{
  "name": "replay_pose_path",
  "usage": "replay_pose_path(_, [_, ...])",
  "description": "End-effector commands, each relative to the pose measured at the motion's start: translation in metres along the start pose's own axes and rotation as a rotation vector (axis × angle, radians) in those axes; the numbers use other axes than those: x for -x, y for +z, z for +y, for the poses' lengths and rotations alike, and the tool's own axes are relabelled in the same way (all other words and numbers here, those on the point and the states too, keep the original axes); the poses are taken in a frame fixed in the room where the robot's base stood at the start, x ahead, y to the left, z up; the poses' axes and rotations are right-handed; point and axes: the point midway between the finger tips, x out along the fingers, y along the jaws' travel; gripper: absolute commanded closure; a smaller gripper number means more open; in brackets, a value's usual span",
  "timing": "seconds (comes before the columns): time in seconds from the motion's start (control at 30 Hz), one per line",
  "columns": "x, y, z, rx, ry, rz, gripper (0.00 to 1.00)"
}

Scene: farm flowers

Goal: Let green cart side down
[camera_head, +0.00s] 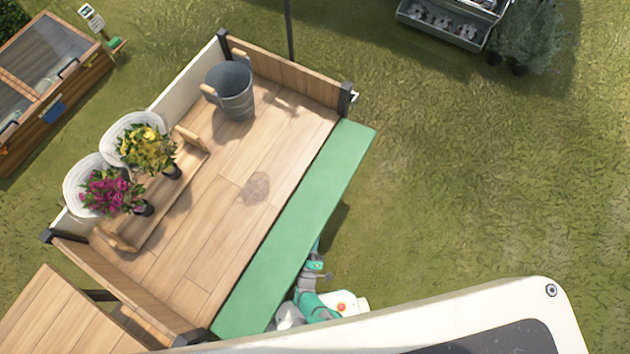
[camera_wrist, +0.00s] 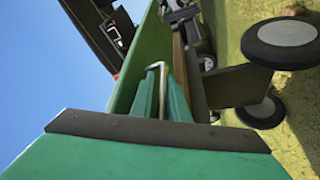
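The green cart side (camera_head: 300,228) runs along the right edge of the cart's wooden deck (camera_head: 215,225). Its broad face shows from above and it leans outward from the deck; the exact angle cannot be told. My arm reaches up beside its lower right edge in the head view, where the gripper tips are hidden. In the wrist view, a green panel (camera_wrist: 137,65) rises beside my gripper (camera_wrist: 161,78). Its two teal fingers are close together around a thin bent metal handle (camera_wrist: 155,65).
A grey bucket (camera_head: 232,95), a bench (camera_head: 160,205) and potted yellow (camera_head: 146,148) and pink flowers (camera_head: 110,190) are on the deck. A metal hook (camera_head: 354,97) is at the far corner post. Wheels (camera_wrist: 281,43) show in the wrist view. Grass to the right is clear.

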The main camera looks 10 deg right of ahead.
Motion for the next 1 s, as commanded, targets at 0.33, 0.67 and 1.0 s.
replay_pose_path(0.33, [0.0,-0.001,0.001,-0.001,0.003,0.002,0.83])
replay_pose_path(0.67, [0.005,-0.001,0.0,0.0,0.001,0.003,0.83])
replay_pose_path(1.0, [0.045,-0.001,-0.001,0.002,0.0,0.001,0.83])
